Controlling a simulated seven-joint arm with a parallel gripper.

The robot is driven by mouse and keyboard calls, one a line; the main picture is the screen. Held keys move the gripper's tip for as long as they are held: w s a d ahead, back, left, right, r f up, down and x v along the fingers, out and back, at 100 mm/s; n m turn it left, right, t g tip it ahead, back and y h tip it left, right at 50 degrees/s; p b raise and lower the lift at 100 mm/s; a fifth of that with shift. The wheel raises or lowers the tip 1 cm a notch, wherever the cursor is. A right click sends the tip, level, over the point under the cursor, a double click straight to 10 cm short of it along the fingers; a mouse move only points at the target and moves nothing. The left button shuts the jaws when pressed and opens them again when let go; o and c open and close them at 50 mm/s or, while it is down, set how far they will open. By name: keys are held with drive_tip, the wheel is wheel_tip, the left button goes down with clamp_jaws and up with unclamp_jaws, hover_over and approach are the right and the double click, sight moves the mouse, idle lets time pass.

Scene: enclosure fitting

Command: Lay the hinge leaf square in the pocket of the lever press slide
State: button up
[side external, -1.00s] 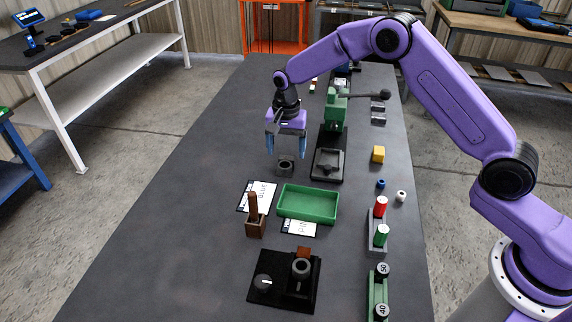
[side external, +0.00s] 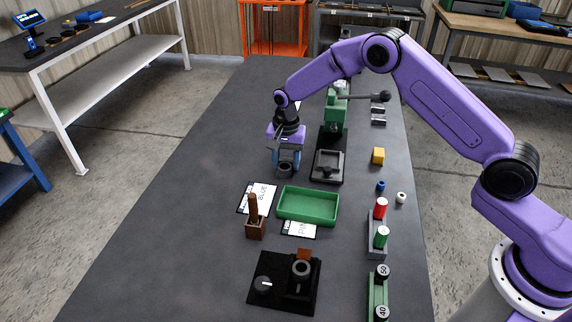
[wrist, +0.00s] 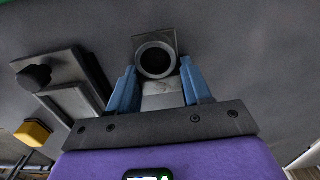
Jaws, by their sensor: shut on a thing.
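The hinge leaf (wrist: 156,61) appears to be the small grey piece with a round, ring-like barrel and a squarish plate. My gripper (side external: 286,163) is down at it on the dark table, left of the press. In the wrist view the two blue fingers (wrist: 161,88) are shut on it from both sides. The lever press (side external: 336,110) is green with a dark lever. Its grey slide (side external: 328,166) lies in front, to the right of my gripper, and shows in the wrist view at left (wrist: 75,96). The inside of its pocket is not clear.
A green tray (side external: 308,217) and a brown wooden holder (side external: 255,229) stand nearer the camera. A yellow block (side external: 378,156) sits right of the slide, with red and green cylinders (side external: 381,222) nearer. The table left of my gripper is clear.

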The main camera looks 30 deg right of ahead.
drive_tip(key=shift+r, duration=0.15)
drive_tip(key=shift+r, duration=0.3)
wheel_tip(320, 180, up, 2)
drive_tip(key=s+d+r, duration=0.3)
drive_tip(key=s+r, duration=0.7)
drive_tip(key=s, duration=0.3)
drive_tip(key=w+d+f, duration=0.2)
drive_tip(key=w+d, duration=0.5)
drive_tip(key=d, duration=0.1)
drive_tip(key=shift+w+f, duration=0.25)
drive_tip(key=shift+w, duration=0.05)
drive_tip(key=shift+f, duration=0.1)
drive_tip(key=shift+f, duration=2.8)
